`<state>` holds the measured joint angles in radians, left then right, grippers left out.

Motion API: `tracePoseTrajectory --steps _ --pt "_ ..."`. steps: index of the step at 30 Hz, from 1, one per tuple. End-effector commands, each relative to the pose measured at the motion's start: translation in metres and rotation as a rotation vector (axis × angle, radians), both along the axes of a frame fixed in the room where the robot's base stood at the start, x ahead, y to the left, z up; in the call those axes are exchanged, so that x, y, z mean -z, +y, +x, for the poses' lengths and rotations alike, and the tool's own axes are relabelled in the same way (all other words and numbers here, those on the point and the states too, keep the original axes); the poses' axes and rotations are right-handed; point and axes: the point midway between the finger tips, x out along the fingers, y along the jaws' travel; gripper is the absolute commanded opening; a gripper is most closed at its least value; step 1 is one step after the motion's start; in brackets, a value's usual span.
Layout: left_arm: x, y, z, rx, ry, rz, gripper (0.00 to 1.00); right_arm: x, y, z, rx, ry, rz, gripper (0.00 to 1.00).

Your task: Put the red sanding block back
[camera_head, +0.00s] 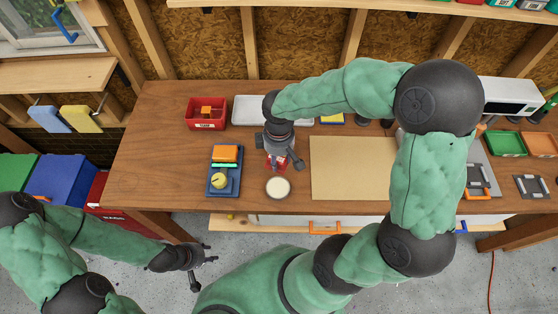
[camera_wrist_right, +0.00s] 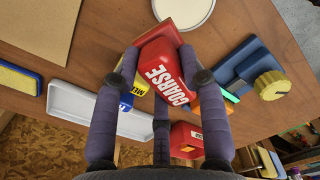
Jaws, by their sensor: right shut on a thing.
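The red sanding block (camera_wrist_right: 163,70), with "COARSE" in white letters, is held between the fingers of my right gripper (camera_wrist_right: 155,80). In the head view my right gripper (camera_head: 284,162) is over the workbench, just behind a round pale dish, and the red block (camera_head: 273,161) is partly hidden by it. A white tray (camera_head: 241,103) lies at the back of the bench, partly hidden by my right arm; it also shows in the wrist view (camera_wrist_right: 75,108). My left gripper (camera_head: 206,268) is open and empty in front of the bench, over the floor.
The pale dish (camera_head: 278,188) is near the front edge. A blue tray (camera_head: 211,185) with an orange block and yellow knob stands left of it. A red bin (camera_head: 206,124) is behind. A yellow-and-blue block (camera_head: 333,119) lies behind the brown sheet (camera_head: 350,170).

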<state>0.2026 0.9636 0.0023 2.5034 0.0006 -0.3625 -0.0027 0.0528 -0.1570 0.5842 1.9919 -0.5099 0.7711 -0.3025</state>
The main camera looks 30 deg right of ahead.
Motion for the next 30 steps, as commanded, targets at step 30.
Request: tracePoseTrajectory --steps 30 --pt "0.019 0.0 0.0 0.0 0.0 0.0 0.4 0.076 -0.019 0.032 0.0 0.001 0.001 0.11"
